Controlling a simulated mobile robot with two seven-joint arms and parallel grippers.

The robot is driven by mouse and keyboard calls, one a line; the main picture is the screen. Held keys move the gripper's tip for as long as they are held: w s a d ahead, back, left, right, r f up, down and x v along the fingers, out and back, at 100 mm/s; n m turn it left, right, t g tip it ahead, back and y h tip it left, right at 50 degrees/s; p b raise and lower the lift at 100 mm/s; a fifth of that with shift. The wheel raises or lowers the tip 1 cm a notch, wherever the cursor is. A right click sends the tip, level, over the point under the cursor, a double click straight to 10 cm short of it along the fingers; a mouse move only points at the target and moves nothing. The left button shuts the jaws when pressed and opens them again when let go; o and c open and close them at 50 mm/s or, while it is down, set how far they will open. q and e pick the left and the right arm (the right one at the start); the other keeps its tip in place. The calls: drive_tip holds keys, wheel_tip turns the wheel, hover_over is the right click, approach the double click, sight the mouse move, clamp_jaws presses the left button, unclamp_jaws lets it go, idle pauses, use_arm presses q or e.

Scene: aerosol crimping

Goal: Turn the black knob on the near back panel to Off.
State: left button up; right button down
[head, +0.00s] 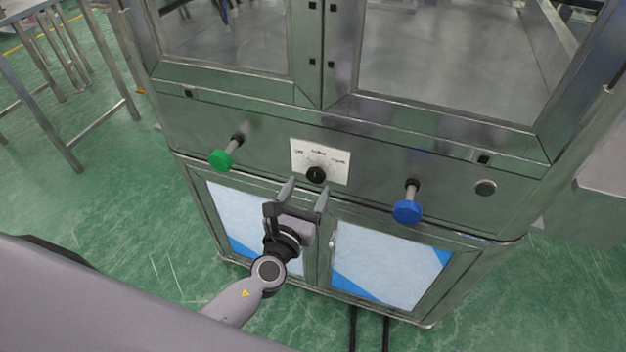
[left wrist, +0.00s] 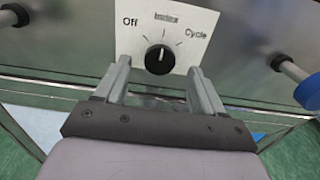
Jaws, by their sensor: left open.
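The black knob (head: 316,175) sits on a white label plate (head: 335,160) in the middle of the steel panel. In the left wrist view the knob (left wrist: 160,59) has its white mark pointing up, towards the middle label, whose word is hard to read. "Off" is at its left and "Cycle" at its right. My left gripper (head: 305,191) is open just below and in front of the knob. In the left wrist view its fingertips (left wrist: 159,71) stand left and right of the knob, apart from it. My right gripper is not in view.
A green push knob (head: 220,159) sticks out at the left of the panel and a blue one (head: 407,211) at the right. A small dark round fitting (head: 485,188) is farther right. Framed doors (head: 390,265) lie below the panel.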

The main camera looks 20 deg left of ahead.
sight(315, 177)
use_arm(q)
drive_tip(key=shift+w+d, duration=0.1)
drive_tip(key=shift+w, duration=1.6)
drive_tip(key=c, duration=1.1)
drive_tip(key=shift+o, duration=0.2)
